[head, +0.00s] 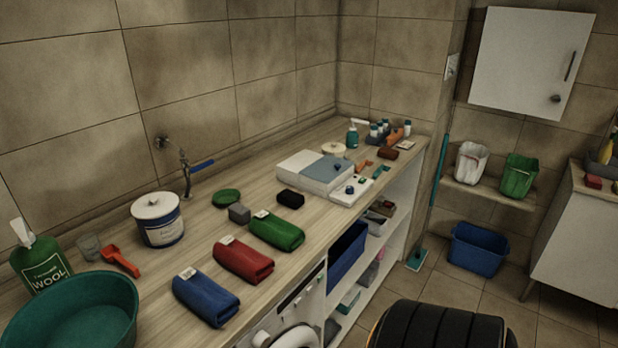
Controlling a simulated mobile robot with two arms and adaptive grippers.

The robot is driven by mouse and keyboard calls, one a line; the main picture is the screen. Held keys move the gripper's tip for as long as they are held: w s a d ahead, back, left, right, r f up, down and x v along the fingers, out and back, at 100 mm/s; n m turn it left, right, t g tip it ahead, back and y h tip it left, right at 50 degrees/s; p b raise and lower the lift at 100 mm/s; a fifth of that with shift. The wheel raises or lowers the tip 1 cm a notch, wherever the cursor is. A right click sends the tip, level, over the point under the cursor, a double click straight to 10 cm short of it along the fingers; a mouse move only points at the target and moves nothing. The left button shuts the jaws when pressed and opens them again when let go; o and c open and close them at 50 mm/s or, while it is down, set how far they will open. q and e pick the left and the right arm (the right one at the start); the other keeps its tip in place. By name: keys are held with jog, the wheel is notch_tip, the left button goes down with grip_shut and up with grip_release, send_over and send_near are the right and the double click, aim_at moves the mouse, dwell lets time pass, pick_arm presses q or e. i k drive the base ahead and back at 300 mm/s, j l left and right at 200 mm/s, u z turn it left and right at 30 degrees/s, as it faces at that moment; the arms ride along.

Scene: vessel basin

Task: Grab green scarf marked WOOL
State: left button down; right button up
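A folded green scarf (277,231) lies on the wooden counter, with a small white tag at its upper left end; the tag's writing is too small to read. A red folded cloth (243,262) and a blue one (206,298) lie in a row with it toward the front left, each with a white tag. The word WOOL is readable on a green bottle (38,262) at the far left. Neither gripper is in view.
A teal basin (72,318) stands at the front left, near an orange scoop (120,261) and a white-lidded tin (158,220). A grey sponge (239,213), black block (290,198) and scale-like white box (315,172) lie behind the scarf. The counter's front edge is close to the scarf.

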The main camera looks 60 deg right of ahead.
aim_at(285, 236)
jog(key=i+l+z, duration=0.1)
jog(key=l+z, duration=0.15)
jog(key=z, duration=0.15)
jog(key=i+l+z, duration=0.15)
jog(key=z, duration=0.25)
jog(key=i+l+z, duration=0.15)
jog(key=z, duration=0.2)
